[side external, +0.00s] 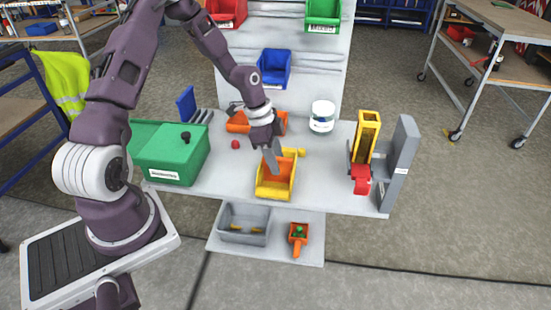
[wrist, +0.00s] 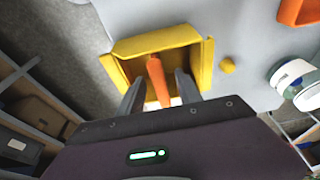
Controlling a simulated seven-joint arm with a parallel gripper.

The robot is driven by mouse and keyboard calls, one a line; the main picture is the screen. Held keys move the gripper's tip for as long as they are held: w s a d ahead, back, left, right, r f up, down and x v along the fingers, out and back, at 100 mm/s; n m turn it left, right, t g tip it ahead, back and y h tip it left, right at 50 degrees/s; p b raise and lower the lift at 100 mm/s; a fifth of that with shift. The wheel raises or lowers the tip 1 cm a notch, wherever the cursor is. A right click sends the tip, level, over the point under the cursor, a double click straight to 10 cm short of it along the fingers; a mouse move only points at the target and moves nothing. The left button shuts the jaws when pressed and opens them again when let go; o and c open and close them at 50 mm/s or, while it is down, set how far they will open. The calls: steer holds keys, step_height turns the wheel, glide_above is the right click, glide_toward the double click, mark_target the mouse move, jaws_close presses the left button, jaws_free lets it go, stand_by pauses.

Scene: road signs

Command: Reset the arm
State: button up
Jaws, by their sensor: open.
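My gripper (side external: 271,166) points down over the yellow bin (side external: 261,191) on the grey table. In the wrist view its two fingers (wrist: 159,76) are apart, over the near side of the yellow bin (wrist: 207,66). An orange elongated thing (wrist: 156,78) in the bin shows between the fingers, and I see no finger closed on it. In the side view, orange (side external: 277,182) also shows inside the bin. How far the fingertips are above or inside the bin is unclear.
A green box (side external: 172,160) stands left; a white-and-dark round object (side external: 322,116) stands behind. A grey upright panel (side external: 402,160), yellow holder (side external: 368,130) and red part (side external: 361,180) stand right. A grey tray (side external: 244,224) and orange scoop (side external: 298,236) sit on the lower front shelf.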

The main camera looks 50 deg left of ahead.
steer(key=v, duration=0.7)
steer(key=shift+s+d+r, duration=0.15)
steer(key=shift+r, duration=0.15)
steer(key=s+d+r+n+y, duration=0.2)
steer(key=s+d+r, duration=0.1)
steer(key=r, duration=0.2)
steer(key=s+d+r+n+y, duration=0.1)
steer(key=s+d+r, duration=0.1)
steer(key=s+r, duration=0.3)
steer(key=s+d+r+n+t, duration=0.1)
steer(key=s+d+r+n, duration=0.2)
steer(key=s, duration=0.4)
steer(key=s+d+r+n+t, duration=0.2)
steer(key=s+d+r+n, duration=0.1)
steer(key=s+d+r, duration=0.2)
steer(key=shift+s+r+h, duration=0.3)
steer(key=shift+s+r, duration=0.25)
steer(key=shift+s, duration=0.65)
